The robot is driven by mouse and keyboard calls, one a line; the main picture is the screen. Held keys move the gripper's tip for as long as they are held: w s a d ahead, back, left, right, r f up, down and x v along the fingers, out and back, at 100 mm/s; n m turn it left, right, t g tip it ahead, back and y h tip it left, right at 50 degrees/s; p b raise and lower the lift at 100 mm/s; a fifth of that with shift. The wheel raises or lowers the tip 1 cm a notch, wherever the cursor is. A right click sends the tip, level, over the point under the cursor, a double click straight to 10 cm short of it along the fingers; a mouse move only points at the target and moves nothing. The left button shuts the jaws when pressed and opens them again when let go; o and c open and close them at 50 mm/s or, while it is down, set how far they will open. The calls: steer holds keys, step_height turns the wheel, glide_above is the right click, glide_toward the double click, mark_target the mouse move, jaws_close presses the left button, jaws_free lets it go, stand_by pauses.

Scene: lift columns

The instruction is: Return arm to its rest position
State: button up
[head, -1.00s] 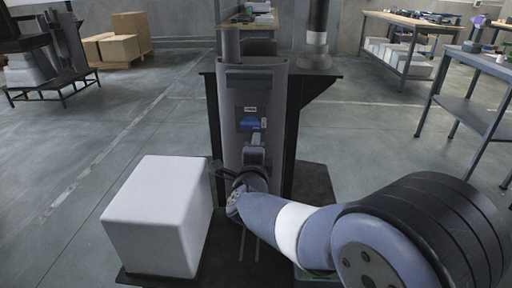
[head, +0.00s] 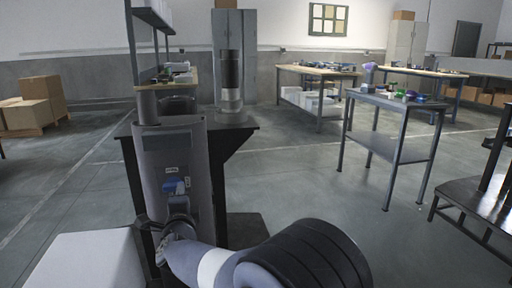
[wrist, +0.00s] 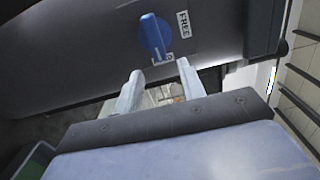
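My gripper (wrist: 160,82) is open, with two pale fingers apart and nothing between them in the wrist view. The fingers point at a dark grey lift column with a blue knob (wrist: 154,36) and a label reading "FREE" beside it. The knob is just beyond the fingertips, apart from them. In the head view my arm reaches from the bottom toward the lift column (head: 160,150), with my gripper (head: 177,203) close below the blue knob (head: 173,186). The fingers are too small there to make out clearly.
A white block (head: 90,262) stands left of my arm. A black-topped stand (head: 240,126) is behind the column. A grey table (head: 390,100) with small items, workbenches (head: 318,70) and a dark bench (head: 480,200) are to the right. Open floor lies between.

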mark_target(181, 178)
steer(key=x, duration=0.5)
steer(key=shift+s, duration=0.1)
stand_by(0.3)
steer(key=p+v, duration=0.1)
steer(key=v, duration=1)
steer(key=w+a+n+p, duration=0.1)
steer(key=w, duration=0.2)
steer(key=w+r+n+p, duration=0.1)
steer(key=w+n+p, duration=0.1)
steer(key=w, duration=0.2)
steer(key=w+a+n+p, duration=0.1)
steer(key=w+n+p, duration=0.1)
steer(key=w, duration=0.2)
steer(key=shift+a+r, duration=0.3)
steer(key=shift+a, duration=0.05)
steer(key=shift+a+n+p, duration=0.1)
steer(key=shift+n+p, duration=0.7)
steer(key=shift+p, duration=0.05)
steer(key=shift+s, duration=0.1)
